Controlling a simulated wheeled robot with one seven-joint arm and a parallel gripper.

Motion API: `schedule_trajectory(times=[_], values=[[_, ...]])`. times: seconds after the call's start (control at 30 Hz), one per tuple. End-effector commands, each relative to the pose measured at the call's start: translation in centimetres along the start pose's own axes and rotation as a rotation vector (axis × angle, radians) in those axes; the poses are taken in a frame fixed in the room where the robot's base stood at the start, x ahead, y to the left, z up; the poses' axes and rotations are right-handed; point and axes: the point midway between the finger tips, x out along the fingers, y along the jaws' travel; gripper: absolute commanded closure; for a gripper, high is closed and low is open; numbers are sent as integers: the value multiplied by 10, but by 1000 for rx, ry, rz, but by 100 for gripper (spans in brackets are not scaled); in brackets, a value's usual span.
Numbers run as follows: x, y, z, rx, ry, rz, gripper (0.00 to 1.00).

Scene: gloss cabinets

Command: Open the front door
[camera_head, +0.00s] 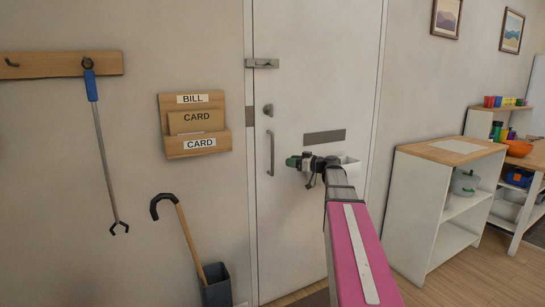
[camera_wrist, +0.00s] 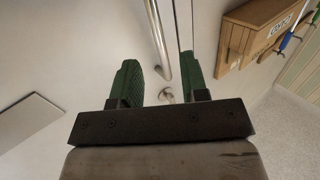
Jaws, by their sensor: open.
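The white front door (camera_head: 300,220) stands shut in its frame in the head view. A grey vertical bar handle (camera_head: 270,153) is near its left edge, with a small round lock or knob (camera_head: 268,110) above it. A metal latch (camera_head: 262,63) sits higher, across the door's left edge. My gripper (camera_head: 294,162) is just right of the handle in the head view. In the wrist view my gripper (camera_wrist: 162,80) is open, green fingers apart. The metal handle (camera_wrist: 159,40) shows between them in the picture; its depth relative to the fingertips is unclear, and I see no grip.
A wooden mail holder (camera_head: 194,125) and a hanging grabber tool (camera_head: 102,150) are on the wall left of the door. A bin (camera_head: 216,286) with a cane stands below. A white shelf unit (camera_head: 424,205) stands to the right. A letter plate (camera_head: 324,137) is on the door.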

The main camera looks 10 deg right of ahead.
Motion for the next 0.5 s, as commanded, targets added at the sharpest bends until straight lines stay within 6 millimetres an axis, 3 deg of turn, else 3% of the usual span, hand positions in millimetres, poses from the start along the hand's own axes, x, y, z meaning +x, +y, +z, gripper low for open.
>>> schedule_trajectory(times=[0.1,0.23,0.5], values=[[-1,6,-12,-28,34,4,59],[10,6,-13,-30,37,4,59],[57,6,-14,-28,34,2,59]])
